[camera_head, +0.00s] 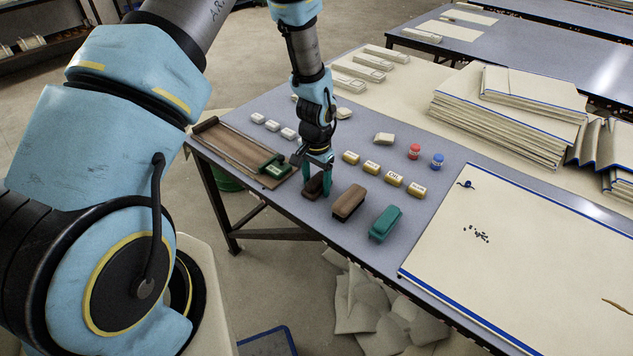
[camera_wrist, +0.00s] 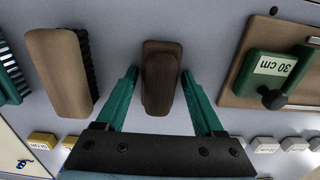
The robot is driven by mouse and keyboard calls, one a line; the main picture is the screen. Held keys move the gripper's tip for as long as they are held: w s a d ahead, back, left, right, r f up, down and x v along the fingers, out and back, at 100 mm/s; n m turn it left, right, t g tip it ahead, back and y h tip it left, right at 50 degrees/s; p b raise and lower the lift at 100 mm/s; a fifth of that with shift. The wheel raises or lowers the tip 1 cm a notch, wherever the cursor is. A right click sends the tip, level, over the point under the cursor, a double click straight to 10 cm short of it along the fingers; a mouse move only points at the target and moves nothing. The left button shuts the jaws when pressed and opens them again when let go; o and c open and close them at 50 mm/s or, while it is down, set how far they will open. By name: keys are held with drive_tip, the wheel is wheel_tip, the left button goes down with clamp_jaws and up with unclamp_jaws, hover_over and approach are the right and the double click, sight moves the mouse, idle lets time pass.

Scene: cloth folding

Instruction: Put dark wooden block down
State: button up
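The dark wooden block (camera_head: 313,187) is at the front edge side of the grey-blue table, left of a brown brush, and looks to rest on the tabletop. In the wrist view the block (camera_wrist: 161,82) lies between my fingers, with a narrower raised part on top. My gripper (camera_head: 317,172) is low over the block, pointing down. In the wrist view the green fingertips of my gripper (camera_wrist: 159,72) stand on either side of the block, with a thin gap at the left; the right tip is very close to it. The block's underside is hidden.
A brown brush (camera_head: 348,202) and a green brush (camera_head: 385,222) are to the right. A wooden board with a green "30 cm" slider (camera_head: 274,166) is to the left. Several labelled cream weights (camera_head: 394,178) lie behind. A large cloth (camera_head: 520,265) covers the right side.

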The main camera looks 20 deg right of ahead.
sight(316, 178)
drive_tip(key=shift+o, duration=0.9)
wheel_tip(316, 178, up, 12)
drive_tip(key=b, duration=0.3)
drive_tip(key=shift+r, duration=0.15)
drive_tip(key=w+a+r+n, duration=0.1)
drive_tip(key=a+r+n, duration=0.15)
drive_tip(key=a, duration=0.45)
drive_tip(key=w+a+r+n, duration=0.15)
drive_tip(key=a+r, duration=0.25)
drive_tip(key=a, duration=0.4)
drive_tip(key=s+a+r+n, duration=0.2)
drive_tip(key=s+a+n, duration=0.1)
drive_tip(key=a, duration=0.4)
drive_tip(key=s+a+r+n+t, duration=0.1)
drive_tip(key=s+a+r+n, duration=0.1)
drive_tip(key=a, duration=0.6)
drive_tip(key=shift+s+r+n+t, duration=0.3)
drive_tip(key=shift+s+n, duration=0.45)
drive_tip(key=shift+n, duration=0.25)
